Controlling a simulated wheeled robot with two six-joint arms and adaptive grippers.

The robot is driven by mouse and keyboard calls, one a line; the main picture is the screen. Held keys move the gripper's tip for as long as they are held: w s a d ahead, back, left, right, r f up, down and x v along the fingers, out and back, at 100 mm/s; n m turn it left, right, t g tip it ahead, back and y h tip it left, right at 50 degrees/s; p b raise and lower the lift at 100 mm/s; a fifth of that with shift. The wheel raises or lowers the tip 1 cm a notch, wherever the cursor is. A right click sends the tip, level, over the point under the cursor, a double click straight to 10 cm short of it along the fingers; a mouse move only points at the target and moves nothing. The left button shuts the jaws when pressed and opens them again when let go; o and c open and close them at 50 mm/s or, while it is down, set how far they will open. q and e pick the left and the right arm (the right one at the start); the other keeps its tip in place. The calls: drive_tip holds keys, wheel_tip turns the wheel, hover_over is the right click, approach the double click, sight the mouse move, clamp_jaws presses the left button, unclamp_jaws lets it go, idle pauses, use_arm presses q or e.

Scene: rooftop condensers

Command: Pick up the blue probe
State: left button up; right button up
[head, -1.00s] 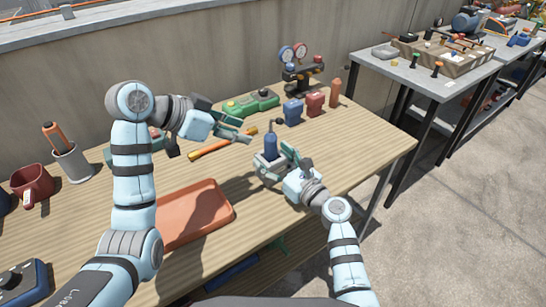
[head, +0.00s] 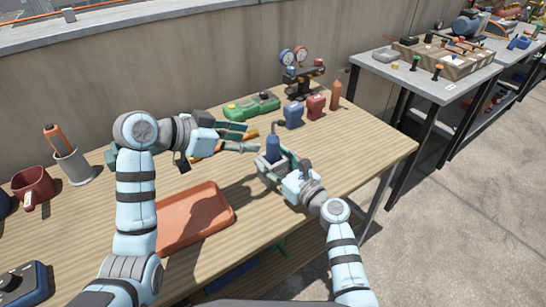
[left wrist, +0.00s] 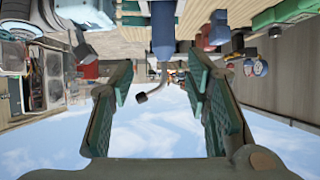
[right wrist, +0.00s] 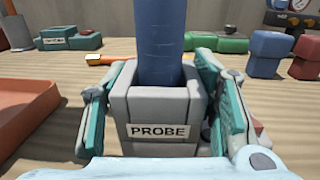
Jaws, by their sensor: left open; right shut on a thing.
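The blue probe (head: 273,147) stands upright in a grey holder (right wrist: 160,112) labelled PROBE. In the right wrist view, the probe's blue body (right wrist: 159,45) rises from the holder's top. My right gripper (head: 277,166) is shut on the holder, one finger on each side. My left gripper (head: 252,138) is open and empty, its fingers pointing at the probe from the left. In the left wrist view, which looks upside down, the probe (left wrist: 163,30) and its bent grey neck with a dark tip lie ahead between the open fingers (left wrist: 160,80).
An orange tray (head: 190,220) lies at the front. An orange-yellow tool (right wrist: 110,59) lies behind the grippers. A green case (head: 250,106), blue block (head: 293,115), red block (head: 316,106) and gauge set (head: 300,75) stand at the back. The right end of the table is clear.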

sight(272, 131)
use_arm(q)
drive_tip(key=w+d+t, duration=0.2)
drive_tip(key=w+d+f+n+t+h, duration=0.1)
drive_tip(key=w+d+t, duration=0.1)
drive_tip(key=w+d+n+t+h, duration=0.1)
drive_tip(key=d+t, duration=0.1)
drive_tip(key=shift+w+d+f, duration=0.35)
drive_tip(key=shift+w+d, duration=0.05)
clamp_jaws()
idle(0.4)
